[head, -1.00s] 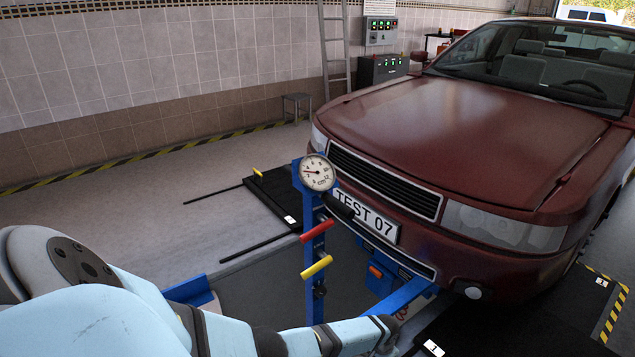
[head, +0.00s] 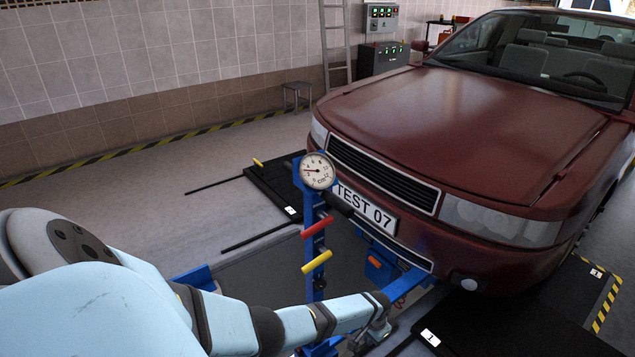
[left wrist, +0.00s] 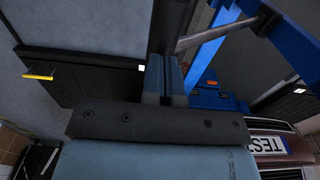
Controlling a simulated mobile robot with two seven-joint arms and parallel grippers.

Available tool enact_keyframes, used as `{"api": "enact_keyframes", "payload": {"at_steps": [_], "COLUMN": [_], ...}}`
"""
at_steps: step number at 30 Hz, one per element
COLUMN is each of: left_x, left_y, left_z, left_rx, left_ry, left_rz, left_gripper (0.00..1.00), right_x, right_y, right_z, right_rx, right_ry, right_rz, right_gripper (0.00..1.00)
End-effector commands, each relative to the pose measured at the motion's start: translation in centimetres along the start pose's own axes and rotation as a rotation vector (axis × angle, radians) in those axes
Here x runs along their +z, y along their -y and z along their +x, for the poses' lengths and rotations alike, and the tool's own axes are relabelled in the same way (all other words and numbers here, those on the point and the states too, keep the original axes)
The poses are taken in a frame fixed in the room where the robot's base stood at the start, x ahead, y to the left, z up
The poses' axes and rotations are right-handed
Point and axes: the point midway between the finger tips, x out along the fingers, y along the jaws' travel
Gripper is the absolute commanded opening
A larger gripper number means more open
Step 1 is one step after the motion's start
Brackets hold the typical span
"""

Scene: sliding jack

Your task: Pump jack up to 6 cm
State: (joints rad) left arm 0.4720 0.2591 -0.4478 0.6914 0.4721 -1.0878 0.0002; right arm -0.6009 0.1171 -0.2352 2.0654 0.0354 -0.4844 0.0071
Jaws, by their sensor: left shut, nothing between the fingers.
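The blue jack (head: 308,225) stands in front of the car's bumper. A round white dial (head: 318,171) marked in cm sits on top; its needle points left, but the exact value is too small to read. The post carries a black grip, a red handle (head: 317,227) and a yellow handle (head: 317,262). My left gripper is shut and empty, with its fingers (left wrist: 164,78) together in the left wrist view. A grey rod (left wrist: 212,32) and the blue frame lie just right of the fingers; I cannot tell whether they touch. In the head view my arm mostly hides the jack's lower part.
The dark red car (head: 470,130) fills the right side. Black ramp plates (head: 272,190) lie left of the jack and at lower right. A stool (head: 296,95) and control cabinet (head: 383,58) stand by the wall. The floor at left is clear.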

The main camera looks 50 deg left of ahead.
Motion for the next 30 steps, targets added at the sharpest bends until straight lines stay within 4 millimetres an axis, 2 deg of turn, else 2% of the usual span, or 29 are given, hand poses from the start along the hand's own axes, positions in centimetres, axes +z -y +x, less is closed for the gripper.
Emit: {"api": "enact_keyframes", "payload": {"at_steps": [5,24,30], "left_x": [0.0,0.1,0.1], "left_y": [-0.3,-3.7,-4.0], "left_z": [0.7,7.7,8.0], "left_rx": [0.001,-0.002,-0.002], "left_ry": [0.0,0.001,0.001], "left_rz": [0.0,0.0,-0.001], "left_gripper": [0.0,0.0,0.0], "right_x": [0.8,5.5,5.5], "right_y": [0.0,-0.5,-0.6], "right_z": [0.2,3.5,3.6], "right_rx": [-0.002,-0.001,0.0], "right_ry": [0.006,0.009,0.007], "right_rz": [-0.004,-0.003,-0.003], "right_gripper": [0.5,0.5,0.5]}}
